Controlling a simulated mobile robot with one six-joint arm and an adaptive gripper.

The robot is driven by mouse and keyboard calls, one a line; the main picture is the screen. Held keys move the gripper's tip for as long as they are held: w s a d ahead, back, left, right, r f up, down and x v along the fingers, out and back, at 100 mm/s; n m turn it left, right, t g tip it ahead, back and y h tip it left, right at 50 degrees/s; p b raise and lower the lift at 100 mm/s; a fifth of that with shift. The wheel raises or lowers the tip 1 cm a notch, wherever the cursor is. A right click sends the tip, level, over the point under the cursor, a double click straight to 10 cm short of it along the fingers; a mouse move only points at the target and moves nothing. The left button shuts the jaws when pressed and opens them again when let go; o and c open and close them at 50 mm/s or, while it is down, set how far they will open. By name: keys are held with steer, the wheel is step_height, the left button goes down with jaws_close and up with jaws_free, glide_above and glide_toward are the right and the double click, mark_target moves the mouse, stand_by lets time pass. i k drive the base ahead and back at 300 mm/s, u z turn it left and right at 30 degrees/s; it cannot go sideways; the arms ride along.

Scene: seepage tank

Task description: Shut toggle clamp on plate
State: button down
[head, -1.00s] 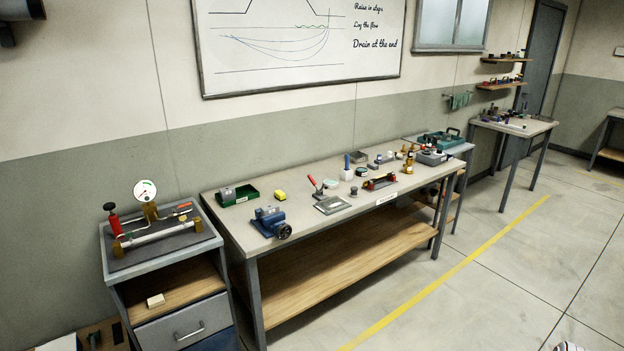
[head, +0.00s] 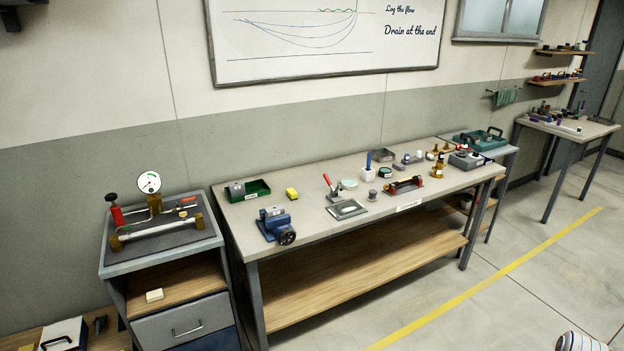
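The toggle clamp (head: 331,190) stands at the back left edge of a flat grey plate (head: 346,210) on the long workbench. Its red handle is raised and tilts up to the left, so the clamp looks open. A pale patch shows in the middle of the plate. The clamp's arm and tip are too small to make out. My gripper is not in the head view.
The workbench (head: 290,228) holds a blue vise (head: 276,223), a yellow block (head: 291,193) and a green tray (head: 249,188) left of the plate. A red-ended fixture (head: 403,186) stands to its right. Floor in front is open, with a yellow line (head: 490,278).

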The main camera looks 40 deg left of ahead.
mark_target(326, 177)
steer(key=u, duration=0.3)
steer(key=i, duration=0.5)
steer(key=u, duration=0.75)
steer(key=i, duration=0.65)
steer(key=z, duration=0.05)
